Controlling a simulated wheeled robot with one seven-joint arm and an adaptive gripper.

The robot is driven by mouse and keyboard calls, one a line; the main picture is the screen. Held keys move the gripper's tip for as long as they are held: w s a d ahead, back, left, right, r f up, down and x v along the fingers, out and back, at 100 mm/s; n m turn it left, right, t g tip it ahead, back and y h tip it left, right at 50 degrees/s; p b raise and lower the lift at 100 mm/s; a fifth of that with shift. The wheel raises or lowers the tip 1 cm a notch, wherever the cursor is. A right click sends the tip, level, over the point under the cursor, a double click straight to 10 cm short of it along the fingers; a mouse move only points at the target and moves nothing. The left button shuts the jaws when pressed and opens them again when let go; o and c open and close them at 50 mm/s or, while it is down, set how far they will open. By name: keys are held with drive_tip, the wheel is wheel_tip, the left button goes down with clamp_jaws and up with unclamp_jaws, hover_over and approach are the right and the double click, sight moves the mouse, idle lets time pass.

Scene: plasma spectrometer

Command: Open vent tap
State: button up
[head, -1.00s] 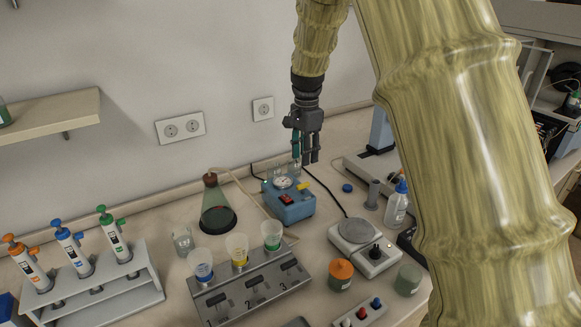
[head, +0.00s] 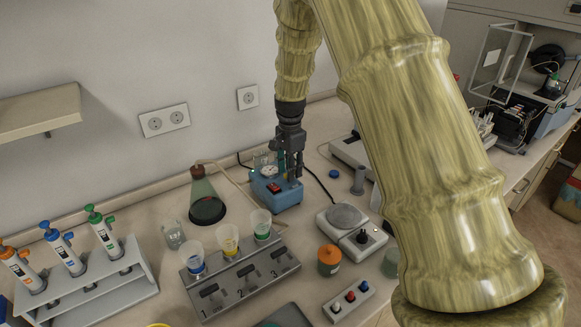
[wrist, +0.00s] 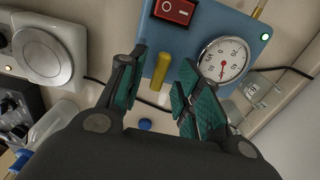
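The blue pump box (head: 287,200) stands on the bench near the wall and also shows in the wrist view (wrist: 203,25). It carries a red switch (wrist: 174,11), a round dial gauge (wrist: 223,60) and a yellow tap handle (wrist: 160,71). My gripper (head: 295,175) points down at the pump's right side. In the wrist view my gripper (wrist: 160,88) is open, with teal pads to either side of the yellow handle. No contact with the handle shows. In the head view the gripper hides the handle.
A white stirrer plate (head: 350,240) stands right of the pump. A dark-bottomed flask (head: 206,205) is left of it, with a hose. A grey rack of numbered cups (head: 240,280) is in front.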

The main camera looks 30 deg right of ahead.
drive_tip(key=shift+f, duration=0.2)
drive_tip(key=shift+s, duration=0.1)
clamp_jaws()
